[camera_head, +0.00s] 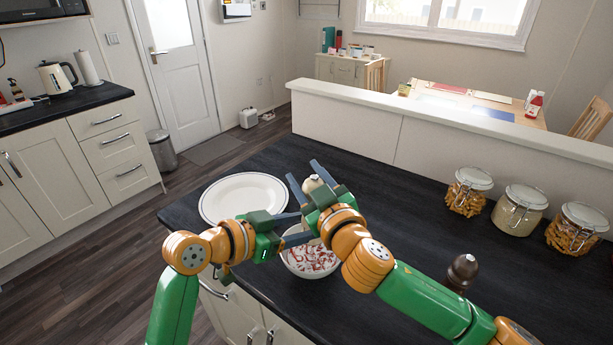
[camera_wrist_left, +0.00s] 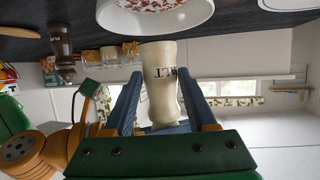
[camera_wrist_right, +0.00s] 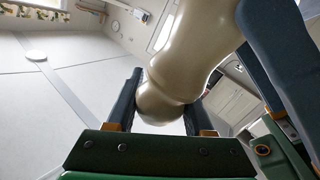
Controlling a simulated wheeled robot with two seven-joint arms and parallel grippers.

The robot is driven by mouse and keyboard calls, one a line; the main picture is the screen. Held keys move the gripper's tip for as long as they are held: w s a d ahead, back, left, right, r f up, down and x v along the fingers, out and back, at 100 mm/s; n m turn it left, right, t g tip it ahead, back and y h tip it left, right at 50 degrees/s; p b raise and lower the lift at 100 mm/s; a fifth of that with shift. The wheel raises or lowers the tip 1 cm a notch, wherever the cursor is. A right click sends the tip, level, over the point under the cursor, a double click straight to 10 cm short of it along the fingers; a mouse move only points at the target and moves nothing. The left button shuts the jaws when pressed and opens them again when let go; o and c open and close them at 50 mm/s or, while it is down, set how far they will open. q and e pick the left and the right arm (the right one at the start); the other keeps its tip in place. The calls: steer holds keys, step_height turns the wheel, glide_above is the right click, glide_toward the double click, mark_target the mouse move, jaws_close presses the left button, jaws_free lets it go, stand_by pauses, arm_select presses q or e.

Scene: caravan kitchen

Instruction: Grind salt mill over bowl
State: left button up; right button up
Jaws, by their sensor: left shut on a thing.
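The cream salt mill (camera_wrist_left: 162,88), with dark lettering, is upright above the bowl, apart from it. My left gripper (camera_head: 303,225) is shut on its body. Only the mill's rounded top (camera_head: 313,184) shows in the head view; the arms hide the rest. My right gripper (camera_head: 304,171) is at that top, one finger on each side; it looks open. The right wrist view shows the mill's top end (camera_wrist_right: 160,107) between those fingers. The white bowl (camera_head: 310,272) stands on the dark counter with red and white pieces in it, partly hidden by the grippers.
A white plate (camera_head: 243,198) lies behind the bowl to the left. A dark brown mill (camera_head: 461,272) stands to the right, near my right arm. Glass jars (camera_head: 468,192) stand along the low white wall (camera_head: 440,125).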

steer(key=shift+m+t+h, duration=0.3)
steer(key=shift+h, duration=0.3)
jaws_close()
steer(key=shift+w+d+m+t+h, duration=0.1)
steer(key=shift+d+m+h, duration=0.2)
steer(key=shift+m+h, duration=0.85)
steer(key=shift+d+m+t+h, duration=0.2)
steer(key=shift+m+h, duration=0.45)
steer(key=shift+h, duration=1)
steer(key=shift+w+d+m+h, duration=0.1)
steer(key=shift+d+m+h, duration=0.25)
steer(key=shift+m+h, duration=0.8)
steer(key=shift+s+h, duration=0.1)
steer(key=shift+h, duration=0.35)
steer(key=o, duration=1.3)
jaws_free()
step_height(320, 180, up, 10)
